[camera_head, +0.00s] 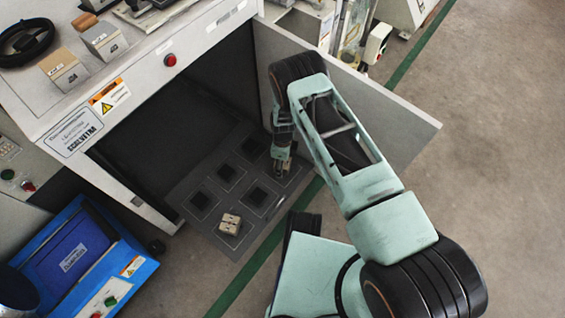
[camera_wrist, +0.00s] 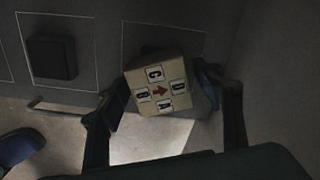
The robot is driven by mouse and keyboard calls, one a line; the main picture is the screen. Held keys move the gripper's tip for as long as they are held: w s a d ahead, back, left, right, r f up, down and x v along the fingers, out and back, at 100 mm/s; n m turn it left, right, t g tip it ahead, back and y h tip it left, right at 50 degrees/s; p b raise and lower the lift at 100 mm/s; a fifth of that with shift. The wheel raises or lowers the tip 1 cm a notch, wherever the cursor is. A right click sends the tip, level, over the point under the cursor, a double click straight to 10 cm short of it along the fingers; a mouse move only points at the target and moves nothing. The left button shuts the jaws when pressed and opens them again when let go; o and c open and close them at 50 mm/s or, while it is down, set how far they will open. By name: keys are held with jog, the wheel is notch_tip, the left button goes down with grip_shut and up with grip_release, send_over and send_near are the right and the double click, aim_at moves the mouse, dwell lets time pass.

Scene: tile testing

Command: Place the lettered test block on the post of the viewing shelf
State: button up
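In the head view my gripper (camera_head: 283,167) is at the shelf's far right square. An empty dark post (camera_wrist: 52,57) stands in the neighbouring square.
Another pale block (camera_head: 230,224) sits on the shelf's front square. Several other squares hold bare dark posts. The open cabinet door (camera_head: 395,115) stands close right of my gripper. A blue screen unit (camera_head: 78,255) is at the lower left.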

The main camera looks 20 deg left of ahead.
notch_tip(320, 180, up, 12)
jog(key=p, duration=0.4)
jog(key=shift+r, duration=0.15)
dwell(0.4)
